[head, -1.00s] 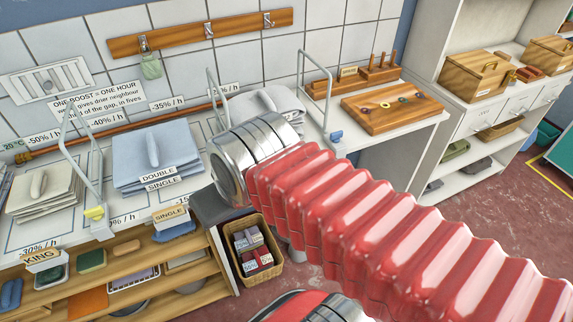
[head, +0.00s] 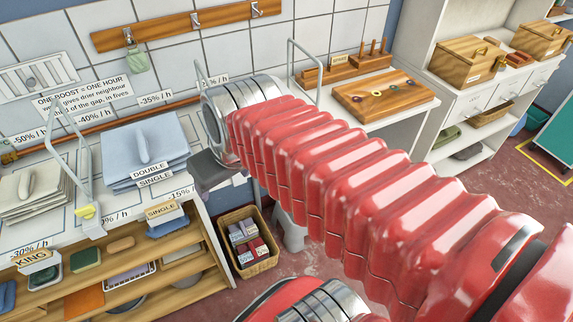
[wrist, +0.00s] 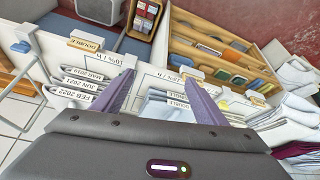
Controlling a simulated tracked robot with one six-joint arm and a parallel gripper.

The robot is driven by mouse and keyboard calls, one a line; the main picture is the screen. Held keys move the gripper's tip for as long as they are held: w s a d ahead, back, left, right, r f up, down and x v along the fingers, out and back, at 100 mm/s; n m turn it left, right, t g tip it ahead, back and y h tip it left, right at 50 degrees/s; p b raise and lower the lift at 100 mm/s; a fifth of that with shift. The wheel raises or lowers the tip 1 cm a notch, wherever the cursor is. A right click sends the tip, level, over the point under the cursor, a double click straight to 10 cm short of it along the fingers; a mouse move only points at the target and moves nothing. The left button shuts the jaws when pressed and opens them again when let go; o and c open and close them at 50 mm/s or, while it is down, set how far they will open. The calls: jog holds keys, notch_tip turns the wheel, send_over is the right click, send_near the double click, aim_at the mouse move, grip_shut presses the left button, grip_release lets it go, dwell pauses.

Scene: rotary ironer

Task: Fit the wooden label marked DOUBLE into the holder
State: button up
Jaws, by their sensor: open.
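A wooden label marked DOUBLE (wrist: 87,43) stands at the table's front edge in the upper left of the wrist view. Whether a holder grips its base is too small to tell. My gripper (wrist: 160,78) is open and empty in the wrist view, its two purple fingers spread over the table, with the label beyond and left of the left fingertip. A wooden label marked SINGLE (head: 162,211) and one marked KING (head: 38,257) stand along the same edge in the head view. My red arm hides the right stack and the DOUBLE label's spot there.
A blue linen stack (head: 146,150) with paper tags lies on the table. Dated tags (wrist: 85,83) face me near the left finger. Wire frames (head: 85,180) stand between stacks. A wicker basket (head: 246,262) sits below. A peg rack (head: 345,70) with a small unreadable label stands behind.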

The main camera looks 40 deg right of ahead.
jog(key=o, duration=0.4)
jog(key=shift+m+h, duration=0.3)
jog(key=shift+m, duration=0.4)
jog(key=d, duration=0.3)
jog(key=w+d, duration=0.1)
jog(key=d, duration=0.2)
jog(key=w+d+f, duration=0.1)
jog(key=d, duration=0.2)
jog(key=shift+w+d, duration=0.1)
jog(key=shift+w, duration=0.1)
jog(key=shift+m+g, duration=0.5)
jog(key=shift+m, duration=0.1)
jog(key=d, duration=0.4)
jog(key=d+f, duration=0.1)
jog(key=d, duration=0.3)
jog(key=d+f, duration=0.1)
jog(key=d, duration=0.3)
jog(key=shift+s+d+f, duration=0.1)
jog(key=shift+s, duration=0.25)
jog(key=shift+f, duration=0.1)
jog(key=shift+x, duration=4.25)
jog(key=shift+w+d, duration=0.1)
jog(key=shift+x, duration=2.55)
jog(key=shift+w, duration=0.1)
